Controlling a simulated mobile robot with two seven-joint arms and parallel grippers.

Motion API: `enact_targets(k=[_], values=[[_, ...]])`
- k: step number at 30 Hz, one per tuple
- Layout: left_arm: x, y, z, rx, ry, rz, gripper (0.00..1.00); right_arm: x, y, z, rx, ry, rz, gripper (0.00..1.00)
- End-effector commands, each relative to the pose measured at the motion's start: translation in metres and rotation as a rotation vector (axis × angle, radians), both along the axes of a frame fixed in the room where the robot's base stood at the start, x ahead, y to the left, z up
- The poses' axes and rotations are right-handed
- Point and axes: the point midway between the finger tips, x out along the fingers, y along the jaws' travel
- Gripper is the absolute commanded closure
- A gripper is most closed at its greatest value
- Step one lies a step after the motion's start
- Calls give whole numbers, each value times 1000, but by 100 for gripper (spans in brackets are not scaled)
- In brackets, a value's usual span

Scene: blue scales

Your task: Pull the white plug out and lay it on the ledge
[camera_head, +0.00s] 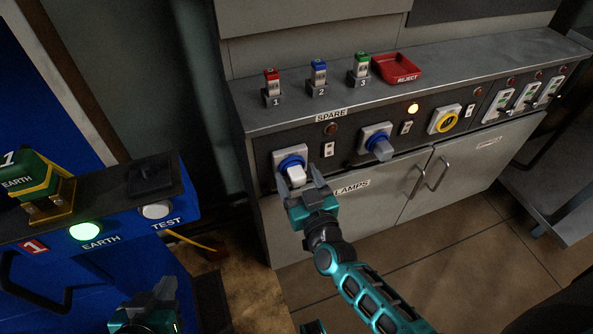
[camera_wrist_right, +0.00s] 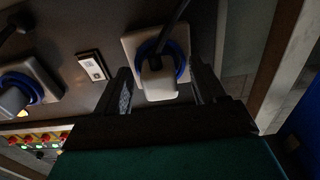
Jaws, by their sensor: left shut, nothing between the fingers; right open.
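The white plug (camera_head: 297,175) sits in the blue-ringed socket (camera_head: 290,157) at the left end of the grey console's front panel. It also shows in the right wrist view (camera_wrist_right: 158,82), with a dark cable running up from it. My right gripper (camera_head: 305,179) is open, with its fingers on either side of the plug; contact cannot be told. My left gripper (camera_head: 160,291) is shut and empty at the bottom of the head view, well away from the plug. The ledge (camera_head: 440,70) is the console's grey top.
Small red, blue and green plugs (camera_head: 318,75) stand numbered on the ledge beside a red reject tray (camera_head: 396,68). A blue cabinet (camera_head: 110,235) with a lit green button stands at left.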

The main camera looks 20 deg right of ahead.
Motion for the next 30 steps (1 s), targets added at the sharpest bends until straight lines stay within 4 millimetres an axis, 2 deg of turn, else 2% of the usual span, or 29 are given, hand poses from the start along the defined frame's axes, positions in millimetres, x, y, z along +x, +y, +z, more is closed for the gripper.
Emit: enact_targets(k=[9, 30], values=[[0, 0, 2, -1, 0, 1, 100, 0, 0, 0, 0, 0, 0, 30], [-1, 2, 1, 9, 1, -6, 100, 0, 0, 0, -1, 0, 0, 97]])
